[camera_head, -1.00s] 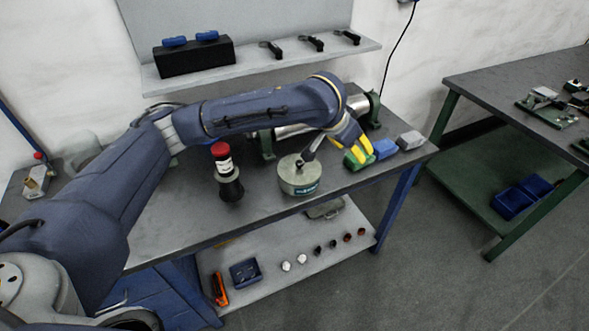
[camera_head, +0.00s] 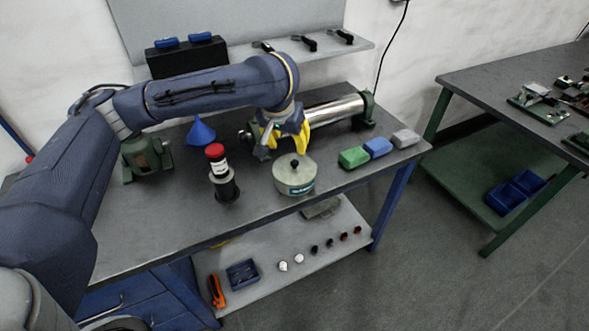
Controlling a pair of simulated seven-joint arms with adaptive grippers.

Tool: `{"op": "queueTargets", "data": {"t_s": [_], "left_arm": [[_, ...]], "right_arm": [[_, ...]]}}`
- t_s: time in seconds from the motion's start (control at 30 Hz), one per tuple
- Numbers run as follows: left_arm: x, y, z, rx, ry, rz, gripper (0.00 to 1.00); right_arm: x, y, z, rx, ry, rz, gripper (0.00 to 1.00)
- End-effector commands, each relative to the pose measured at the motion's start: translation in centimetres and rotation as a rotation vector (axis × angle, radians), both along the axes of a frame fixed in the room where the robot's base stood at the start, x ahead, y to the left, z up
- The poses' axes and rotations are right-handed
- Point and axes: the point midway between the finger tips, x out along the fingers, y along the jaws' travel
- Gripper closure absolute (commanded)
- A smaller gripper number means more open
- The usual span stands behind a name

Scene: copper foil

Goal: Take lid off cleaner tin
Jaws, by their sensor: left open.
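The cleaner tin (camera_head: 294,186) is a round, pale grey-green tin with a dark label on its front, standing upright on the workbench. Its lid (camera_head: 285,169) is on top and carries a black knob (camera_head: 294,163). My left gripper (camera_head: 285,150), with yellow fingers, hangs above and just behind the tin. It is open and empty, apart from the knob. My right gripper is not in view.
A red-capped bottle (camera_head: 217,162) stands left of the tin, with a blue funnel (camera_head: 201,132) behind it. Green (camera_head: 354,157), blue (camera_head: 378,147) and grey (camera_head: 405,138) blocks lie to the right. A metal cylinder (camera_head: 335,110) lies behind. The front left bench top (camera_head: 150,230) is clear.

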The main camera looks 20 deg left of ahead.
Motion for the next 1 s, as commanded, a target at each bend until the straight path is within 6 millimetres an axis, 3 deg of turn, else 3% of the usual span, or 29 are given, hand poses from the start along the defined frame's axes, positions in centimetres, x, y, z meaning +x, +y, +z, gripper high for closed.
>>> {"op": "queueTargets", "data": {"t_s": [0.5,1.0], "left_arm": [[2.5,-0.2,-6.2,-0.002,0.003,-0.001,0.53],[3.6,-0.2,-8.8,-0.002,0.003,-0.001,0.53]], "right_arm": [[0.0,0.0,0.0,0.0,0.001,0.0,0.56],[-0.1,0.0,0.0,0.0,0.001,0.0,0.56]]}}
